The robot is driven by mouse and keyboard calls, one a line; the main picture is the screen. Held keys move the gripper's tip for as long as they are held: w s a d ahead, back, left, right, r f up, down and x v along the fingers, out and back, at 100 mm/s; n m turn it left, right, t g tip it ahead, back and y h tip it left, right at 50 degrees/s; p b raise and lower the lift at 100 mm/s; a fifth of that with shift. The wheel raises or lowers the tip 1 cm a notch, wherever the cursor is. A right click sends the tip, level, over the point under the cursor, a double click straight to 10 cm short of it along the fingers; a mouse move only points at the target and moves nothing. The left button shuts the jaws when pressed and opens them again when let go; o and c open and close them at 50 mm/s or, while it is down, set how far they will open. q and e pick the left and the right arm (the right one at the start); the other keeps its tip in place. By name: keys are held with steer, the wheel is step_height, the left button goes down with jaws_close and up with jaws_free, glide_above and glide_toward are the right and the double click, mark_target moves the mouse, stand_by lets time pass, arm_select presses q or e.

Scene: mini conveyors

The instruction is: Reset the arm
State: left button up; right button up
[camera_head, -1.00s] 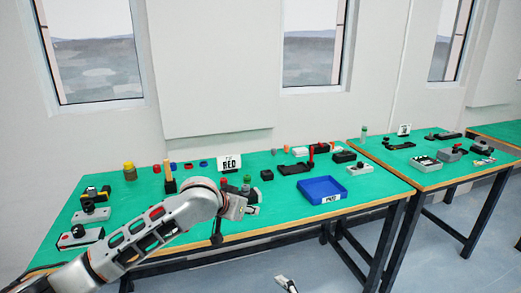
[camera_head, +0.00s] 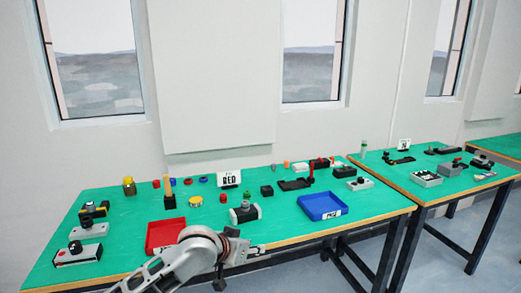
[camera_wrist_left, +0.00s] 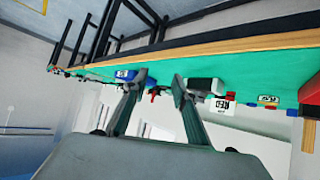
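My left arm (camera_head: 195,255) comes in from the bottom of the head view, low in front of the green table (camera_head: 110,205). Its gripper (camera_head: 250,252) is near the table's front edge, to the right of a red tray (camera_head: 153,236). In the left wrist view, the two fingers of the left gripper (camera_wrist_left: 159,82) stand apart with nothing held between them. The table edge and table things show beyond them, tilted in the picture. My right gripper is in neither view now.
A blue tray (camera_head: 310,212) lies right of the arm. A white RED sign (camera_head: 229,179) and several small parts and button boxes stand on the table. A second green table (camera_head: 420,190) stands to the right, across a gap.

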arm_select(q)
steer(key=s+f+h, duration=0.1)
steer(key=s+f, duration=0.7)
steer(key=f, duration=0.1)
steer(key=s+a+f+y, duration=0.1)
steer(key=s+a+f, duration=0.4)
steer(key=s, duration=0.3)
steer(key=s+a+f+t+y, duration=0.1)
steer(key=s+a+f, duration=0.4)
steer(key=s, duration=0.4)
steer(key=s+a+f+n+y, duration=0.1)
steer(key=s+a+f+y, duration=0.1)
steer(key=s+a+f, duration=0.3)
steer(key=s+a, duration=0.2)
steer(key=s, duration=0.2)
steer(key=shift+a+f+t, duration=0.35)
steer(key=shift+f+t, duration=0.05)
steer(key=shift+s, duration=0.1)
